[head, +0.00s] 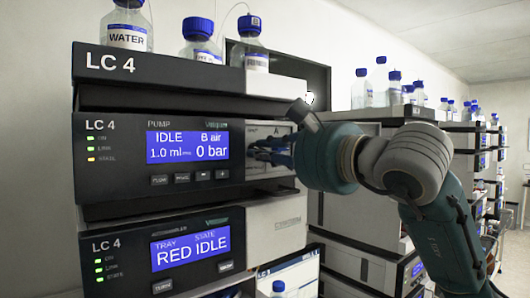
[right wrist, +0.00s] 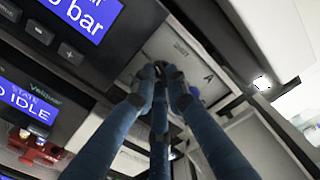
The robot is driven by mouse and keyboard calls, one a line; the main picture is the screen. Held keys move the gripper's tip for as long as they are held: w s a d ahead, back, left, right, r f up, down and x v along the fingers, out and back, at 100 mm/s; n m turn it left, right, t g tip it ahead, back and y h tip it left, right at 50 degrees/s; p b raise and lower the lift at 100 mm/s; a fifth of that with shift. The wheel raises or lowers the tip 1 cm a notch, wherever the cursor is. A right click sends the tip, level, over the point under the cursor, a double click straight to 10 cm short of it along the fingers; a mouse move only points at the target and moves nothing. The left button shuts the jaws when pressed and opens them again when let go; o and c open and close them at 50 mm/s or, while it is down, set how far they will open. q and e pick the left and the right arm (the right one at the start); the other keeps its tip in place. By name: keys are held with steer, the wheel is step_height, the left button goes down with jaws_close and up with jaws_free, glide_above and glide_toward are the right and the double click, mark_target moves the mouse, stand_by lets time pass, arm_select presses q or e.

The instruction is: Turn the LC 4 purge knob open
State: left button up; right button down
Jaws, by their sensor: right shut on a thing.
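The LC 4 pump module (head: 110,160) is in the middle left of the head view, and its display (head: 188,146) reads IDLE, B air, 0 bar. My right gripper (head: 262,148) reaches in from the right to the light panel (head: 270,130) beside that display. In the right wrist view its blue fingers (right wrist: 160,75) come together at the panel and are shut on the purge knob. The fingers hide nearly all of the knob, so its angle cannot be read. My left gripper is in neither view.
The autosampler (head: 110,245) sits below the pump, with its display reading RED IDLE. Bottles with blue caps (head: 200,42) stand on top of the LC 4 stack. More instrument stacks (head: 465,135) stand to the right, behind my right arm.

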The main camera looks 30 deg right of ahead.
steer(key=n+p, duration=0.1)
steer(key=n, duration=0.2)
steer(key=shift+n, duration=0.4)
steer(key=shift+f, duration=0.1)
steer(key=c, duration=1.7)
jaws_free()
steer(key=shift+c, duration=0.2)
steer(key=shift+s+d, duration=0.1)
steer(key=shift+s, duration=0.05)
steer(key=s, duration=1.1)
steer(key=shift+d, duration=0.4)
steer(key=shift+s, duration=0.15)
